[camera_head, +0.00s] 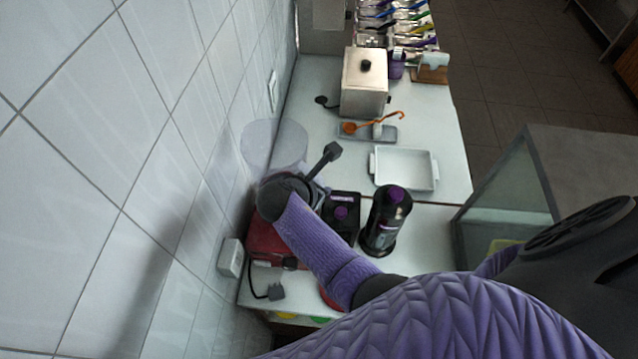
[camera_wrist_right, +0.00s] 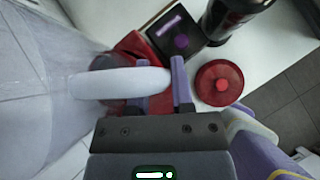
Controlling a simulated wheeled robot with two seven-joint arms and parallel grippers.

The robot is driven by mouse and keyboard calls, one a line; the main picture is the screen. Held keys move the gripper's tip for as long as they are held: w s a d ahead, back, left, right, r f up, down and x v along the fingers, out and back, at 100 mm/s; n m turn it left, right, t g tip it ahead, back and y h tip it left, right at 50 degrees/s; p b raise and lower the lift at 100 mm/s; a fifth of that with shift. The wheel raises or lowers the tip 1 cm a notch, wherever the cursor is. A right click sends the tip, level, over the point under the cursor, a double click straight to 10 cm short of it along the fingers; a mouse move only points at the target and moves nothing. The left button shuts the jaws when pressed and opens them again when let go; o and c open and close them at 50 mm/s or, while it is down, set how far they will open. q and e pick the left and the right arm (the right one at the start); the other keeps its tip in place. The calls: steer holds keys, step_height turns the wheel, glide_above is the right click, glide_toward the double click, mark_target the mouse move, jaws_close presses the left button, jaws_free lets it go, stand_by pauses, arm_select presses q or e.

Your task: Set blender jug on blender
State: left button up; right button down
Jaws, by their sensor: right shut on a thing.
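The blender jug is clear, with a white handle and a dark base end. In the right wrist view the jug (camera_wrist_right: 40,85) fills the left side. My right gripper (camera_wrist_right: 162,90) is shut on its handle. In the head view the clear jug (camera_head: 274,145) is by the tiled wall, partly behind my arm. The red blender (camera_head: 262,238) stands on the counter below my right wrist. It also shows in the right wrist view (camera_wrist_right: 133,44), partly hidden by the jug and gripper. I cannot tell whether jug and blender touch. My left gripper is not in view.
A black base (camera_head: 341,212) with a purple knob and a black bottle-shaped device (camera_head: 388,222) stand to the right. A round red lid (camera_wrist_right: 219,84) lies on the counter. A white tray (camera_head: 404,169) and a steel box (camera_head: 364,82) are farther back.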

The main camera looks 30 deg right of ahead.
steer(key=shift+f+b, duration=0.3)
steer(key=shift+f, duration=0.1)
steer(key=c, duration=0.8)
jaws_free()
steer(key=shift+f, duration=0.1)
